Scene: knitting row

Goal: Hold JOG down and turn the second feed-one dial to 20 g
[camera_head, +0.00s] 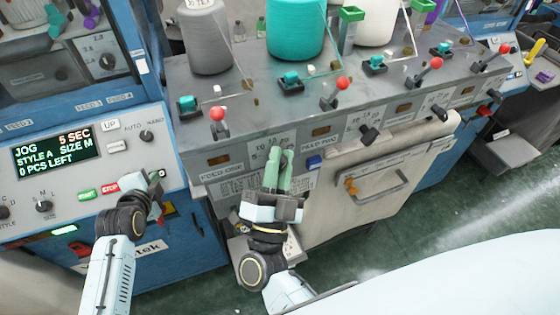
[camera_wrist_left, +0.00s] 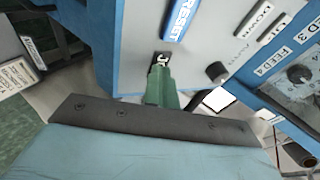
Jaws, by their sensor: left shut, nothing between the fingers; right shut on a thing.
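My left gripper (camera_head: 157,184) is shut and empty, its green fingertips against the lower right of the white control panel. They also show in the left wrist view (camera_wrist_left: 161,80), on a small dark fitting below a blue RESET label. The fitting is mostly hidden, and I cannot read JOG on it. The display (camera_head: 56,153) reads JOG, 5 SEC, STYLE A, SIZE M, 0 PCS LEFT. My right gripper (camera_head: 279,168) is shut at the grey feed panel, beside the FEED ONE label (camera_head: 221,171) and under a 10-15-20 scale (camera_head: 270,142). Its fingers hide the dial they hold and its pointer.
Red-knobbed levers (camera_head: 217,114) and yarn cones (camera_head: 294,30) stand above. A beige door with a handle (camera_head: 378,190) is right of my right gripper. A black knob (camera_wrist_left: 217,72) is near my left fingertips.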

